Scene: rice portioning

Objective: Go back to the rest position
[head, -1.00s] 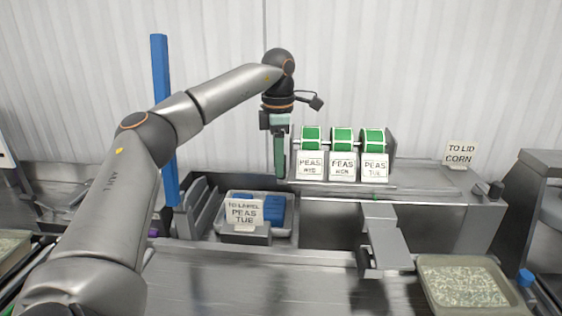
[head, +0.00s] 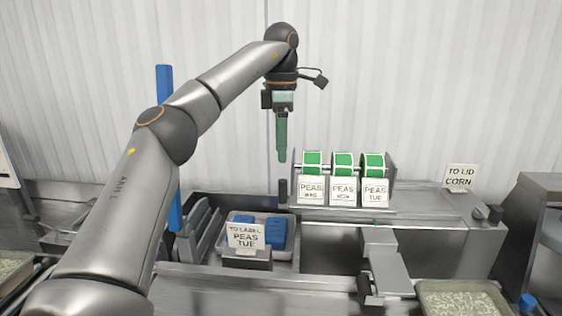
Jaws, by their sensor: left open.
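My left arm comes in from the left and reaches up over the steel bench. My left gripper (head: 281,158) points straight down, with its green fingers in the air just left of the label rolls. It is open and nothing shows between its fingers, which overlap from this side. A short dark post (head: 283,191) stands below the fingertips, apart from them. My right gripper does not show.
Green label rolls (head: 343,163) stand behind PEAS cards. A tray (head: 290,240) with blue items sits behind the TO LABEL card (head: 245,237). A blue upright post (head: 164,92) stands behind my arm. A grain-filled tray (head: 427,289) is at front right.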

